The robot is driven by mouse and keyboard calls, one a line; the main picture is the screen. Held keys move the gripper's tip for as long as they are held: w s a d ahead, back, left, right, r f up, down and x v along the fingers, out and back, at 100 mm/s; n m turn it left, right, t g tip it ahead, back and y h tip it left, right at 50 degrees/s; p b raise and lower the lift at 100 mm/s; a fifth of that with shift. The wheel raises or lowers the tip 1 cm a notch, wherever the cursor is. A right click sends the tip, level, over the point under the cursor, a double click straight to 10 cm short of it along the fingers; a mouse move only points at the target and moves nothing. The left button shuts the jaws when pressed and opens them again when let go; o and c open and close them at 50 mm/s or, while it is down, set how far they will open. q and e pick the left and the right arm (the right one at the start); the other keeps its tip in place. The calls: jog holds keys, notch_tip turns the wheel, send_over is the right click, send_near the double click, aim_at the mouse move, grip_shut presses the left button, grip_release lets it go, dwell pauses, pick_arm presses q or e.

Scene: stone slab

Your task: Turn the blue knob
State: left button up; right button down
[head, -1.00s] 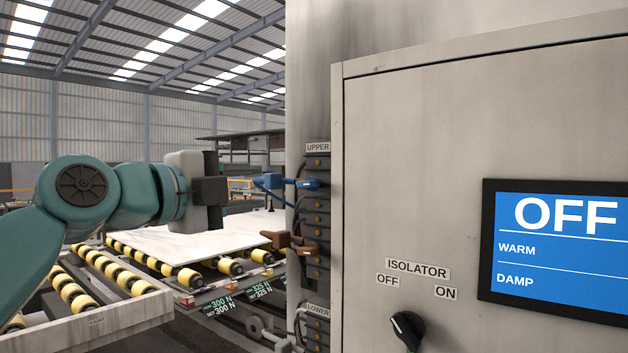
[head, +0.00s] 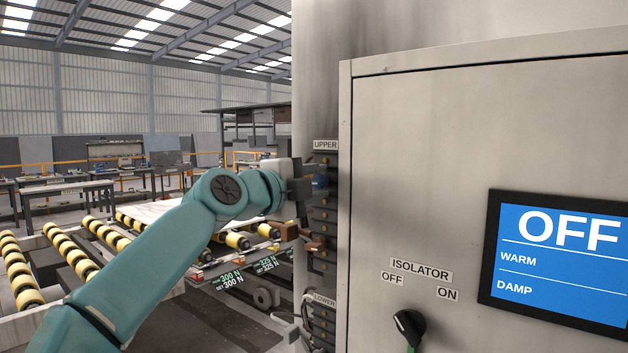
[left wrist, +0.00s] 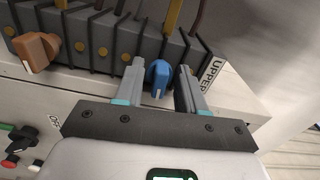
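The blue knob (left wrist: 158,77) is on a dark valve bank beside an UPPER label, and its white-marked handle faces the wrist camera. In the head view the blue knob (head: 320,182) is partly hidden by my left gripper (head: 302,184). In the left wrist view my left gripper (left wrist: 160,88) is open, with one finger on each side of the blue knob. Small gaps show between the fingers and the knob; I cannot tell whether either touches it. My right gripper is not in view.
A brown knob (head: 301,236) sits lower on the same bank and also shows in the wrist view (left wrist: 36,52). A grey cabinet (head: 420,150) with an OFF screen (head: 560,255) and a black isolator knob (head: 408,327) stands right. A roller conveyor (head: 95,226) is left.

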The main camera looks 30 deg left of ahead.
pick_arm(q)
jog(key=shift+a, duration=0.1)
grip_shut()
